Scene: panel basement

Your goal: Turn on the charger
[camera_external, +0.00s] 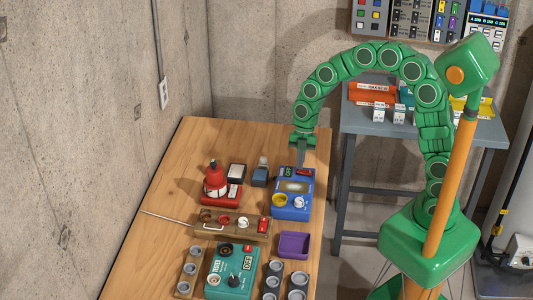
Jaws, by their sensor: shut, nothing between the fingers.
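My gripper (301,158) points down over the back end of a blue box (292,206) on the wooden table. Its fingers are shut with nothing between them. The fingertips are close to a red switch (304,172) on the box's back edge; I cannot tell whether they touch it. The box also has a small dark panel with green marks, a pale window, a yellow knob (279,200) and a white knob (299,202). A teal box (231,272) with a dark knob and an OFF label stands nearer the front. No readable label shows which box is the charger.
A red device (217,186), a wooden board with small parts (231,224), a purple tray (294,245) and round cups (271,282) crowd the table. A grey side table (425,126) with bins stands behind. Some bare wood shows at the table's back left.

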